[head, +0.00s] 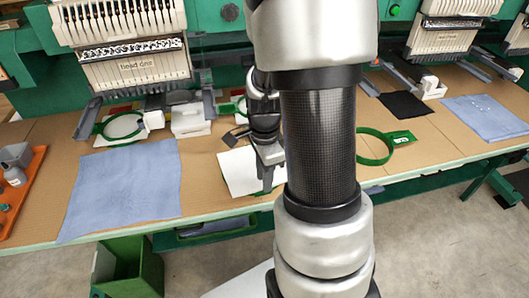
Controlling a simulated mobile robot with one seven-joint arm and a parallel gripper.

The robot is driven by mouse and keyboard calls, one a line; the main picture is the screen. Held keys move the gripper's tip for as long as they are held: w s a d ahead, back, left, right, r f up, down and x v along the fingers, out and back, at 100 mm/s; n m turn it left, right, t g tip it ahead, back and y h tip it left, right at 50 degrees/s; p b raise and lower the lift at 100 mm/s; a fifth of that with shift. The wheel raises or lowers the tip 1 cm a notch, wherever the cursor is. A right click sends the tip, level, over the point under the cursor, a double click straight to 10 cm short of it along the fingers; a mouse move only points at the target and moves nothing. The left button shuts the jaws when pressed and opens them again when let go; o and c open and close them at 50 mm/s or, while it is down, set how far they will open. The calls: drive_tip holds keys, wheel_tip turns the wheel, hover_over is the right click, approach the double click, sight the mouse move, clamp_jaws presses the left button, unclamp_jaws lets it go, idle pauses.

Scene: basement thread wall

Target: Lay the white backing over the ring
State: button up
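A white sheet, which looks like the backing (238,172), lies on the brown tabletop left of my arm. My gripper (267,184) points down at its right edge; whether its fingers hold the sheet cannot be told. A bit of green shows along the sheet's front edge, mostly hidden, so I cannot tell whether it is a ring. An open green ring (388,155) with a green tab lies flat to the right of my arm, partly hidden by it. My arm covers the table between them.
Embroidery heads (128,50) stand along the back, with another green hoop (103,124) below the left one. Blue cloths (125,190) lie at left and right (487,117). A black cloth (405,103) lies behind the ring. An orange tray (24,195) stands at far left.

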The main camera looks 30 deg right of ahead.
wheel_tip(320, 180, up, 16)
drive_tip(key=r+p, duration=0.1)
drive_tip(key=p, duration=0.2)
drive_tip(key=s+a+r+n+t+p, duration=0.2)
drive_tip(key=s+a+r+n+p, duration=0.1)
drive_tip(key=r+n, duration=0.3)
drive_tip(key=s+a+r+n+t+p, duration=0.1)
drive_tip(key=s+a+r+n+p, duration=0.2)
drive_tip(key=r+n, duration=0.4)
drive_tip(key=s+a+r+n+t+p, duration=0.2)
drive_tip(key=s+a+r+n+p, duration=0.1)
drive_tip(key=a+r+n+p, duration=0.1)
wheel_tip(320, 180, up, 3)
drive_tip(key=a+n, duration=0.1)
drive_tip(key=n, duration=0.1)
drive_tip(key=shift+s+a+n+t, duration=0.2)
drive_tip(key=shift+a+n+t, duration=0.1)
drive_tip(key=shift+a, duration=0.05)
drive_tip(key=shift+d, duration=0.1)
